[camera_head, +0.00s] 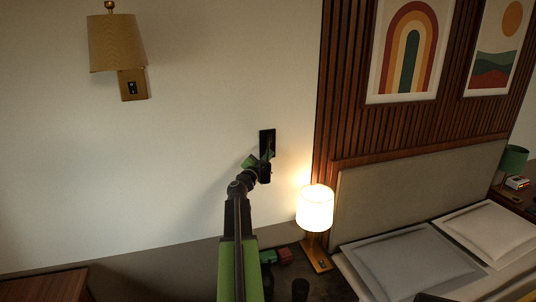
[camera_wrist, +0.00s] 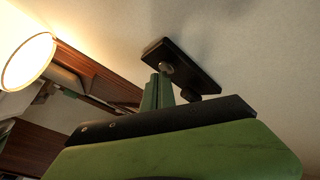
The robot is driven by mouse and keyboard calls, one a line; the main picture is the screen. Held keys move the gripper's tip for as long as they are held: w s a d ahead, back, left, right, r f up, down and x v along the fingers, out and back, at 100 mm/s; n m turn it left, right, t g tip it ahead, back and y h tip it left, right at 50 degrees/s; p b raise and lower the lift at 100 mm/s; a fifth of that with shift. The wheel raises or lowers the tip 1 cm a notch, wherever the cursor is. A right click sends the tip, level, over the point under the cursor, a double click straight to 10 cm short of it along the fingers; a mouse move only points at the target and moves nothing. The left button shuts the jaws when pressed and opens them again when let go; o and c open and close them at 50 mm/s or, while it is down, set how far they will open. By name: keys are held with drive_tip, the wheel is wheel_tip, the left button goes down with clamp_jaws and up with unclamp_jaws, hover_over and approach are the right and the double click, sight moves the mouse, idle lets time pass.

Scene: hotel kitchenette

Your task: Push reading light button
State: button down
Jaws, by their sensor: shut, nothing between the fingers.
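A narrow black wall fixture (camera_head: 267,140) is mounted upright on the pale wall, left of the slatted wood panel. It looks like the reading light, but I cannot be sure. In the wrist view the fixture (camera_wrist: 200,73) is a slim black plate with a small round grey knob (camera_wrist: 166,68) and a dark stub near its lower edge. My gripper (camera_head: 254,161) is shut and empty in front of the fixture. In the wrist view its green fingertips (camera_wrist: 160,80) are right by the knob; I cannot tell if they touch. My arm partly hides the fixture's lower part.
A lit table lamp (camera_head: 315,208) stands on the nightstand (camera_head: 285,285), right of my arm. A brass wall lamp (camera_head: 117,42) with a switch plate hangs upper left. The bed's headboard (camera_head: 420,185) and pillows (camera_head: 410,262) are at right.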

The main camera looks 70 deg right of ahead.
drive_tip(key=shift+w+d, duration=0.1)
idle(0.3)
drive_tip(key=shift+s+a, duration=0.4)
drive_tip(key=shift+a, duration=0.1)
drive_tip(key=s+a, duration=0.3)
drive_tip(key=a, duration=0.1)
drive_tip(key=shift+s+a, duration=0.3)
drive_tip(key=shift+s, duration=0.1)
